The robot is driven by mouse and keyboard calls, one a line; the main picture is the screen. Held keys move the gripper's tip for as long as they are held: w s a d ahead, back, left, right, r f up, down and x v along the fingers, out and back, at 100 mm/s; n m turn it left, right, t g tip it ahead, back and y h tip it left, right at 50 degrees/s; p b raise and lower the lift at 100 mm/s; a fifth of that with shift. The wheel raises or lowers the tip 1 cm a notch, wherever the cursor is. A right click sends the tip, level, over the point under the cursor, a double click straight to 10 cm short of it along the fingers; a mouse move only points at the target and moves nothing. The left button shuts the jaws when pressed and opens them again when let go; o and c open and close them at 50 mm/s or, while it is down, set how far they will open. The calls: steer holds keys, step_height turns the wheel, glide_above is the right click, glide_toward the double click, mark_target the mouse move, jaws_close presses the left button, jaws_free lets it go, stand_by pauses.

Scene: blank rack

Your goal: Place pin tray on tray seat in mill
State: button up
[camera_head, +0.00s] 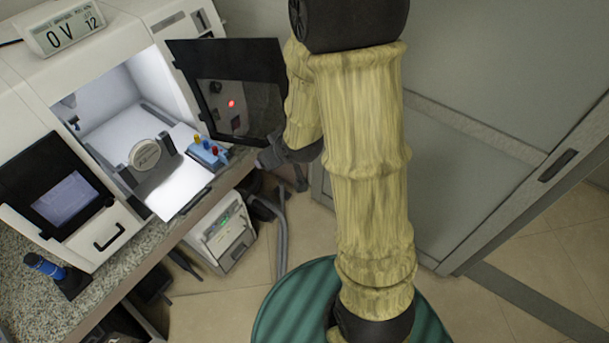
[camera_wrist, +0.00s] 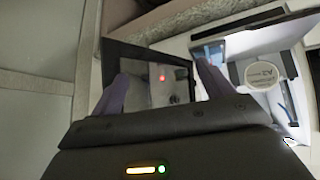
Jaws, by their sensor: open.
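The blue pin tray (camera_head: 208,153) carries yellow, blue and red pins. It stands at the front right of the open mill (camera_head: 120,75), beside the lit white platform. A tray seat cannot be made out beneath it. Blue parts that look like the tray show in the wrist view (camera_wrist: 209,50), partly behind one finger. My gripper (camera_head: 268,158) is to the right of the tray, apart from it, near the lower edge of the open door. The wrist view shows my gripper (camera_wrist: 166,85) with its fingers spread and nothing between them.
The mill's dark door (camera_head: 232,90) stands open close to my gripper. A round white blank (camera_head: 145,155) marked A2 sits in a dark holder inside. A blue-handled tool (camera_head: 42,265) stands on the speckled counter (camera_head: 125,255). A grey cabinet (camera_head: 480,110) is at right.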

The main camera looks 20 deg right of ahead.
steer(key=s+d+r+m+g, duration=0.1)
steer(key=s+r+g, duration=0.1)
steer(key=s, duration=0.4)
steer(key=s+d+r+m+g+h, duration=0.1)
steer(key=s+d+r+m+g, duration=0.1)
steer(key=s, duration=0.5)
steer(key=shift+s+r+m+g, duration=0.2)
steer(key=shift+r+m+g, duration=0.1)
steer(key=shift+r+g, duration=0.3)
steer(key=shift+r, duration=0.1)
